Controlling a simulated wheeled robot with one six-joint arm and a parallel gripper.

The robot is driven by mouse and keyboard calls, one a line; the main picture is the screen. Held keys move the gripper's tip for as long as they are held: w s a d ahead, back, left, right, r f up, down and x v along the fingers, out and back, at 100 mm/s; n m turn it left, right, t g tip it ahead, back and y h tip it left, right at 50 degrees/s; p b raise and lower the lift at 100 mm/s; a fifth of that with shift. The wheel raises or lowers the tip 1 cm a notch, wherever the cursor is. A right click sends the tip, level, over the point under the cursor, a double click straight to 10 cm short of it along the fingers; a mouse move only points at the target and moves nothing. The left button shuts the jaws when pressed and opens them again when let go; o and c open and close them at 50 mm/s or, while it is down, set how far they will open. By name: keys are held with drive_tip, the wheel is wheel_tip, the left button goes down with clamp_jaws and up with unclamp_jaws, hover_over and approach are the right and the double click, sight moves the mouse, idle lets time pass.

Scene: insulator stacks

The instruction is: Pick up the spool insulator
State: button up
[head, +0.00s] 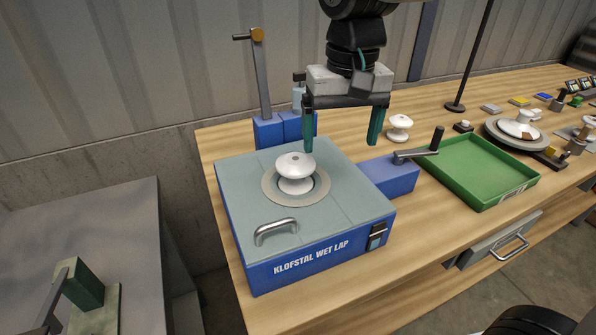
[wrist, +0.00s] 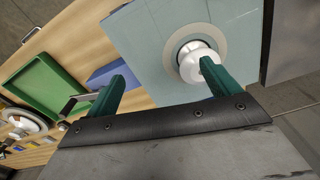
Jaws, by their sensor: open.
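A white spool insulator (head: 295,173) stands upright on the round grey ring (head: 272,189) in the top of the blue wet lap machine (head: 335,229). In the wrist view the spool insulator (wrist: 193,68) is partly covered by one finger. My gripper (head: 341,143) is open and empty, with its two green fingers wide apart. In the head view it hangs above the back of the machine, higher than the insulator and to its right. The wrist view shows my gripper (wrist: 160,75) with nothing between the fingers. A second white spool-shaped insulator (head: 399,128) stands on the bench behind.
A blue block with a crank handle (head: 416,154) is fixed at the machine's right. A blue post with a lever (head: 262,85) rises behind. An empty green tray (head: 483,169) lies to the right. A metal handle (head: 276,230) sits on the machine's front top.

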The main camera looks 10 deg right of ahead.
hover_over(295, 157)
drive_tip(key=s, duration=0.1)
drive_tip(key=shift+s+d+f, duration=0.15)
drive_tip(key=shift+s+f, duration=0.05)
drive_tip(key=shift+f, duration=0.35)
drive_tip(key=shift+w+a+f, duration=0.1)
drive_tip(key=shift+a+f, duration=0.1)
drive_tip(key=shift+f, duration=0.1)
drive_tip(key=f, duration=0.4)
drive_tip(key=w+f, duration=0.1)
drive_tip(key=f, duration=0.2)
drive_tip(key=shift+w, duration=0.1)
drive_tip(key=c, duration=1.3)
drive_tip(key=shift+c, duration=0.2)
